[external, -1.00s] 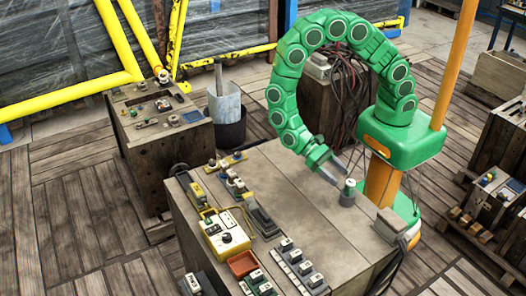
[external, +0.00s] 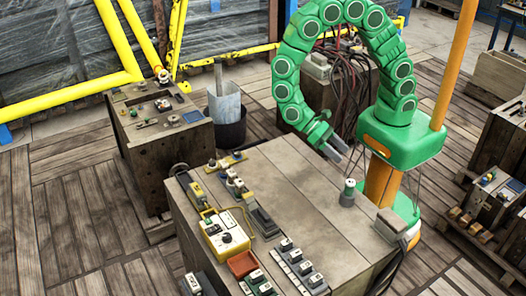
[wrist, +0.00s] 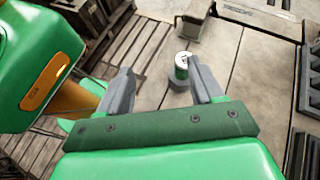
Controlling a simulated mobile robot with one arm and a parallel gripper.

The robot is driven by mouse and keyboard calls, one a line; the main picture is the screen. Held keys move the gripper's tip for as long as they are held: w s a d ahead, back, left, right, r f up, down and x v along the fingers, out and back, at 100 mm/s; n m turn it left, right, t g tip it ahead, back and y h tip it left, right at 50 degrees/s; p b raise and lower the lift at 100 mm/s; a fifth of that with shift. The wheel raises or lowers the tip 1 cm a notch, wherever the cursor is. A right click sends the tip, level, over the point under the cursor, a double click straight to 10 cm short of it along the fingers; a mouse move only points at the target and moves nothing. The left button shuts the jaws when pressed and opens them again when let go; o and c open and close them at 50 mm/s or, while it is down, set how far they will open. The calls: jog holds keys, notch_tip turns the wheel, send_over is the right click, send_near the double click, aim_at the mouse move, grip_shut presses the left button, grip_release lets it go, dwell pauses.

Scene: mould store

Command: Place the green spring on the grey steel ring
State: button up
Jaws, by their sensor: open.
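The green spring (external: 349,186), a small upright cylinder with a white label, stands on the grey steel ring (external: 346,200) near the right side of the wooden bench top. In the wrist view the spring (wrist: 182,66) sits upright on top of the grey ring (wrist: 179,84), just beyond the right finger, which hides part of the ring. My gripper (external: 342,152) is open and empty, above and slightly left of the spring, apart from it.
A grey block (external: 390,222) is at the bench's right corner. The bench middle (external: 290,200) is clear.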

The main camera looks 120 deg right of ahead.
jog(key=s+d+r+n+t+h, duration=0.1)
jog(key=s+d+r+n+h, duration=0.3)
jog(key=s+r, duration=0.5)
jog(key=s+d+r+n+t+h, duration=0.2)
jog(key=s+d+r+n+h, duration=0.3)
jog(key=s+r, duration=0.4)
jog(key=shift+s+d+n+t+h, duration=0.25)
jog(key=shift+s+n+h, duration=0.7)
jog(key=shift+s, duration=1.4)
